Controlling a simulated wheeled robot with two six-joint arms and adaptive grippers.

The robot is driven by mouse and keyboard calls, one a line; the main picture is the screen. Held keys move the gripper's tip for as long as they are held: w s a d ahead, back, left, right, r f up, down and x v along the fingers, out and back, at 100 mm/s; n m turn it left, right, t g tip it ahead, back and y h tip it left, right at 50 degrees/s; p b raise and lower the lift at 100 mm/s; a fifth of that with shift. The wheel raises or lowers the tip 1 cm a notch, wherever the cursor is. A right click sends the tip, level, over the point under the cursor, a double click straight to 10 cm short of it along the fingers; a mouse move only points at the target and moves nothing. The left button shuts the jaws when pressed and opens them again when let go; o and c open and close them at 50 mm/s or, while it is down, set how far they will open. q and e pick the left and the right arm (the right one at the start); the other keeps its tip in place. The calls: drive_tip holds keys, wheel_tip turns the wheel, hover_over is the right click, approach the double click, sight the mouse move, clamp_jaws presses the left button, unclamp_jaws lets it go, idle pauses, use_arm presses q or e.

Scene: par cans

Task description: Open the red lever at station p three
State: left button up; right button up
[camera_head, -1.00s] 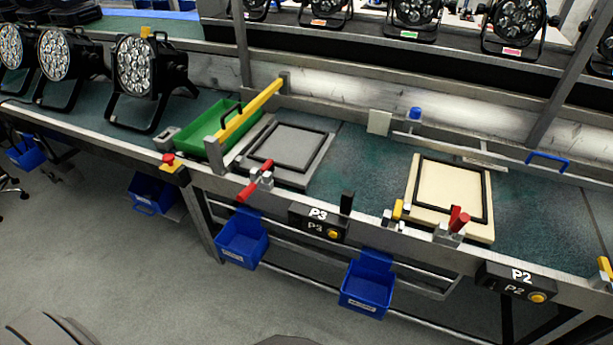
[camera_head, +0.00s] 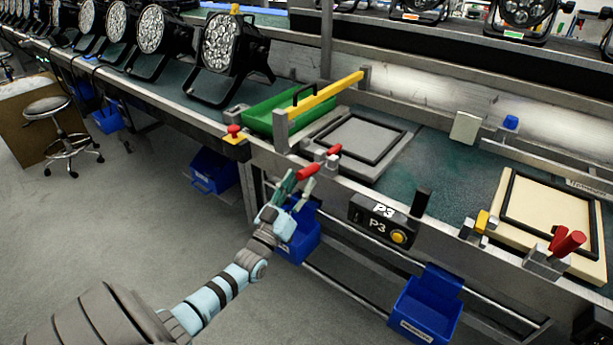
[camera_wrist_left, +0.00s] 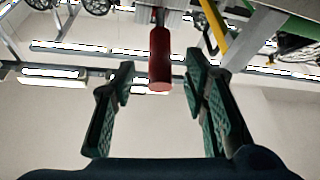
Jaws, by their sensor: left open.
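The red lever (camera_head: 308,171) at station P3 sticks out from the bench's front rail toward me, with a second red tip on its clamp at the rail. My left gripper (camera_head: 297,183) is just below and in front of the lever's outer end, open. In the left wrist view the red lever handle (camera_wrist_left: 160,60) hangs between the two green-padded fingers of my left gripper (camera_wrist_left: 159,78), apart from both. The P3 control box (camera_head: 377,222), with its yellow button, is to the right of the lever. My right gripper is not in view.
Behind the lever lies a grey plate with a black frame (camera_head: 322,133). A yellow bar (camera_head: 325,95) and green tray (camera_head: 262,122) stand left of it. A red stop button (camera_head: 234,131) is on the rail. Blue bins (camera_head: 425,312) hang below.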

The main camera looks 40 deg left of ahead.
sight(307, 172)
use_arm(q)
drive_tip(key=b+x, duration=0.1)
drive_tip(key=x, duration=0.3)
drive_tip(key=shift+w, duration=0.2)
clamp_jaws()
